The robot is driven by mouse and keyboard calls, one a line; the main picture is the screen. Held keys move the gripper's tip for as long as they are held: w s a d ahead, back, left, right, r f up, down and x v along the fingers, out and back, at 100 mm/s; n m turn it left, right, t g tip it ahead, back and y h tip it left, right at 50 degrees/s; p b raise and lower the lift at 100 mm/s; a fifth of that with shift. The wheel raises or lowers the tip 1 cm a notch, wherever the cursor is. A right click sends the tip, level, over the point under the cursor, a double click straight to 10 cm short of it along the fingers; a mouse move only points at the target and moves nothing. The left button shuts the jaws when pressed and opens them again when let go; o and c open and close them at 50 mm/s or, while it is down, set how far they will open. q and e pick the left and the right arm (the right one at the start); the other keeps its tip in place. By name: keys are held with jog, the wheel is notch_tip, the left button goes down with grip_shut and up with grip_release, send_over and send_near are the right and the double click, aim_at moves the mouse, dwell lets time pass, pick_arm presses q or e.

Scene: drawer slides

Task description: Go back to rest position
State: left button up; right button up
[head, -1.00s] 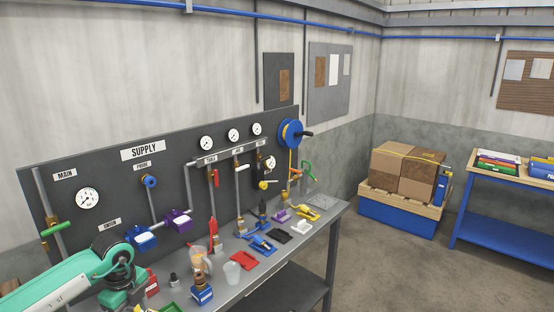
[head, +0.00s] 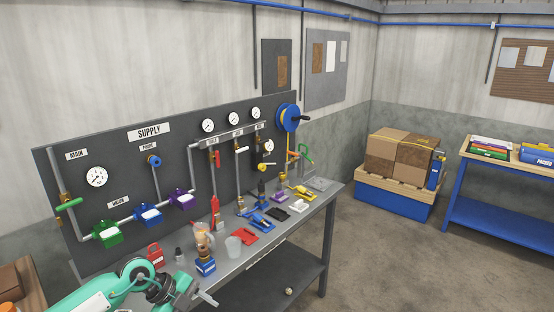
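My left arm (head: 100,294), teal with dark joints, comes in from the lower left in the head view. Its gripper (head: 206,299) is at the bottom edge, in front of the workbench. A grey finger part shows, but the gripper is partly cut off and I cannot tell whether it is open or shut. I see nothing held in it. My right gripper is not in view.
Open floor (head: 400,265) lies to the right.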

pick_arm(q)
jog(key=s+d+r+t+h, duration=0.1)
jog(key=s+d+r+h, duration=0.2)
jog(key=d, duration=0.5)
notch_tip(320, 180, up, 10)
jog(key=d+n+t+h, duration=0.3)
jog(key=n+t+h, duration=0.35)
jog(key=t, duration=0.45)
jog(key=s+a+f+n+t+y, duration=0.1)
jog(key=s+a+f+n+y, duration=0.1)
jog(key=a+f+n+y, duration=0.45)
jog(key=s+a+f+n+t+y, duration=0.15)
jog(key=a+f+n+y, duration=0.25)
jog(key=a+n+y, duration=0.55)
jog(key=s+f+g+y, duration=0.1)
jog(key=s+f+g, duration=0.55)
jog(key=s, duration=0.45)
jog(key=s+f+g, duration=0.6)
jog(key=s+f, duration=0.1)
jog(key=s, duration=0.5)
notch_tip(320, 180, down, 32)
jog(key=s+a+f+g, duration=0.2)
jog(key=s+a+f, duration=0.1)
jog(key=s+f, duration=1.5)
jog(key=shift+s+f, duration=0.3)
jog(key=shift+s, duration=0.25)
